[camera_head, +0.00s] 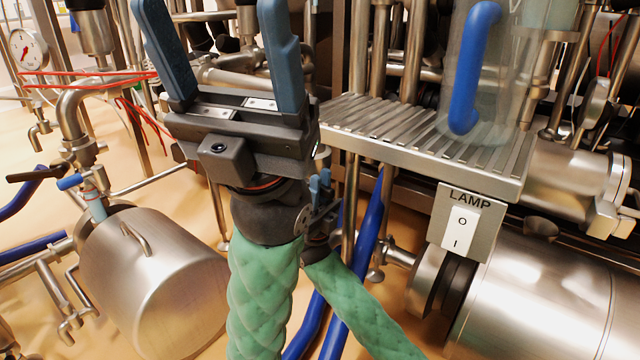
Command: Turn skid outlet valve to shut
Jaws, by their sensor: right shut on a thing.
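My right gripper (320,182) is small in view, in the middle under the left corner of the slatted metal shelf (480,168). Its blue fingers are close together, shut on a small metal part (322,155) that is mostly hidden. I cannot tell from this view whether that part is the skid outlet valve's handle, nor its position. My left gripper (212,8) is large in the foreground, pointing up, with its blue fingers wide apart and nothing between them. It hides part of the pipework behind it.
A clear vessel with a blue handle (464,85) stands on the shelf. A lamp switch plate (465,222) hangs below. A steel drum (150,285) and a black lever (25,175) are at left. Blue hoses (355,275) run beside my arms. A gauge (27,48) is far left.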

